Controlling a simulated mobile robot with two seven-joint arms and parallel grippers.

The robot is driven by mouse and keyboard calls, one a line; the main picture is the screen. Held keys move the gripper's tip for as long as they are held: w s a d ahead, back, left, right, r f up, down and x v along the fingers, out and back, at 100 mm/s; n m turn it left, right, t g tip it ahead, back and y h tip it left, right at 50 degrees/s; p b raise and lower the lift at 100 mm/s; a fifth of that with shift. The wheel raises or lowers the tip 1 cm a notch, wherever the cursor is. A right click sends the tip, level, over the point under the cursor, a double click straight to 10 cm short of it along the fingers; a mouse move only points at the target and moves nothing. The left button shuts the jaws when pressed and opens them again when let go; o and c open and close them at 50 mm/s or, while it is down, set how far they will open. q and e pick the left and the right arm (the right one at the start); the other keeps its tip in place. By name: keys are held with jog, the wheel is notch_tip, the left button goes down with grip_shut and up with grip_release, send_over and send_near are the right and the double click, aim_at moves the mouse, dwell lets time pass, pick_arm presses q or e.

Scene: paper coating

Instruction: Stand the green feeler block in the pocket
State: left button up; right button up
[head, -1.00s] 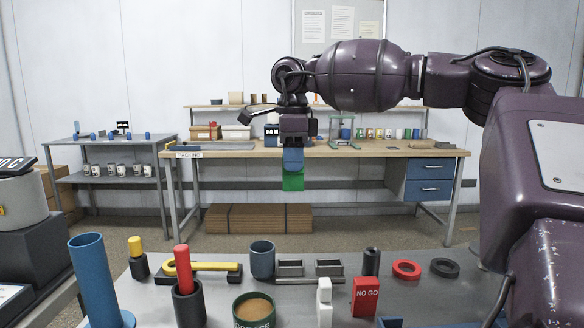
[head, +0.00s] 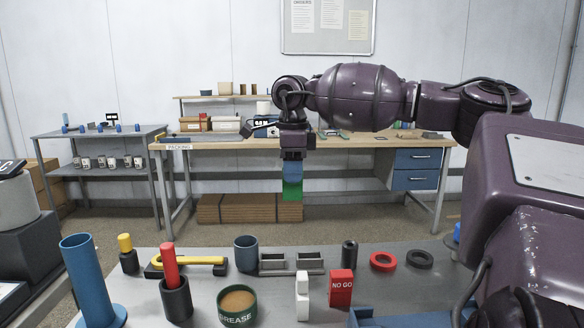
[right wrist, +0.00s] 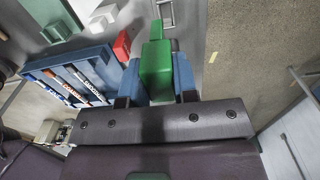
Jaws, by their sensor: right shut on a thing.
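The green feeler block (head: 292,190) hangs upright below my right gripper (head: 292,172), which is shut on it. In the head view it appears above the far edge of the near grey table. In the right wrist view the green block (right wrist: 156,68) sits between the blue fingers of my right gripper (right wrist: 156,82). A grey holder (head: 291,263) with two open-topped pockets stands on the near table. A blue rack with several labelled slots (right wrist: 75,75) shows in the right wrist view. I cannot tell which pocket is meant. My left gripper is not in view.
A red NO GO block (head: 341,288), a white block (head: 302,297) and a black cylinder (head: 349,254) stand near the holder. A blue cup (head: 246,254), a green grease pot (head: 238,307) and two rings lie around. The packing bench (head: 355,143) stands behind.

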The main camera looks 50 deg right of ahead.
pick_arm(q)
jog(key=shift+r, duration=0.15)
pick_arm(e)
jog(key=shift+f, duration=0.1)
jog(key=shift+s+d+f+p, duration=0.1)
jog(key=shift+s+f+p, duration=0.05)
jog(key=shift+f+p, duration=0.15)
jog(key=shift+s+d+f+p, duration=0.2)
jog(key=shift+s+f+p, duration=0.2)
jog(key=shift+s+f, duration=0.1)
pick_arm(q)
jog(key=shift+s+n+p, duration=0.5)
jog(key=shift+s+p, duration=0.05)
jog(key=shift+p, duration=0.45)
pick_arm(e)
notch_tip(320, 180, down, 7)
jog(key=s+d, duration=0.1)
jog(key=d, duration=0.1)
jog(key=shift+s+d+r, duration=0.2)
jog(key=shift+s+d, duration=0.05)
jog(key=shift+s, duration=0.05)
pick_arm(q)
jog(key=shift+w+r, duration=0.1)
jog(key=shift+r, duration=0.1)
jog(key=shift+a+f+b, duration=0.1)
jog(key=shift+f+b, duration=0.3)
pick_arm(e)
jog(key=shift+f, duration=2.9)
